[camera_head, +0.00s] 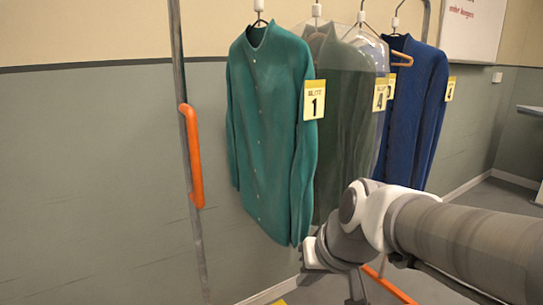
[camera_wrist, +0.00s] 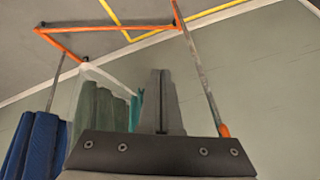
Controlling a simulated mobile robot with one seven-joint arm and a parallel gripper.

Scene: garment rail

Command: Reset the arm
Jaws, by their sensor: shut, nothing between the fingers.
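My gripper (camera_wrist: 161,78) shows in the wrist view with its two fingers together and nothing between them. In the head view my arm reaches in from the right, low in front of the rail, and the fingers cannot be made out. A teal shirt (camera_head: 268,130) with a yellow tag marked 1 hangs at the front left. Behind it hang a grey-green garment (camera_head: 338,120), partly under a clear cover, and a blue garment (camera_head: 412,110). In the wrist view the blue garment (camera_wrist: 35,145) and the grey-green one (camera_wrist: 98,112) are left of my fingers.
The rail's upright post (camera_head: 180,60) carries an orange sleeve (camera_head: 192,150) left of the garments. The rail's orange base (camera_wrist: 110,28) and yellow floor lines (camera_wrist: 215,15) show in the wrist view. A white sign (camera_head: 472,28) is on the wall. The left side is clear.

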